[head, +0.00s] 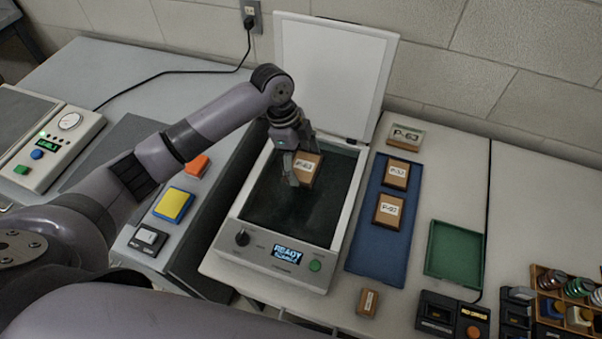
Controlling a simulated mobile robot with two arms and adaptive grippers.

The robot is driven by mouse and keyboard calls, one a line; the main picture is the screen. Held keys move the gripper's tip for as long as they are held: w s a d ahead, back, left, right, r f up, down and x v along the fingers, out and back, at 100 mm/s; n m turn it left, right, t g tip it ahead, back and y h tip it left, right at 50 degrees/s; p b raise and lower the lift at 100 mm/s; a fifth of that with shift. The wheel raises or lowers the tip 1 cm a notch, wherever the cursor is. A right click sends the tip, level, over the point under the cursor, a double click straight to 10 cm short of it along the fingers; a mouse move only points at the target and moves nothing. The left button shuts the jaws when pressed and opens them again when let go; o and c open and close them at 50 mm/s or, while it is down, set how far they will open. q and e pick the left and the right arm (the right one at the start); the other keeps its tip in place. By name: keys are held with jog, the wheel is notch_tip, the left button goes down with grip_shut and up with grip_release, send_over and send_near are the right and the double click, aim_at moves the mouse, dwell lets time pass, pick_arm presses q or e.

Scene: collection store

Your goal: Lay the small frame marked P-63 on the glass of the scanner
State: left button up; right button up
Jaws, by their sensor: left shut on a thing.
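The small wooden frame with a white label reading P-63 (308,167) is at the scanner's glass (282,212), toward its upper part. My left gripper (297,167) is shut on this frame, with a finger in front of its left side. I cannot tell whether the frame touches the glass or is just above it. The scanner (262,254) has its white lid (335,70) raised, and its display reads READY. My right gripper is not in view.
A blue mat (376,244) right of the scanner holds two labelled frames (397,173). A P-63 sign (405,137) stands behind it. A green tray (454,252) is empty. A small wooden block (367,302) lies near the front. The raised lid bounds the scanner's back.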

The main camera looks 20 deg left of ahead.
aim_at(302, 175)
pick_arm(q)
notch_tip(302, 175, down, 3)
jog(key=shift+r, duration=0.2)
notch_tip(302, 175, down, 3)
jog(key=shift+f+p, duration=0.15)
jog(key=shift+p, duration=0.15)
jog(key=shift+f, duration=0.3)
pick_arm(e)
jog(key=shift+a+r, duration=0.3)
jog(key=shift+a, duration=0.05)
pick_arm(q)
jog(key=shift+f, duration=0.2)
jog(key=o, duration=1.1)
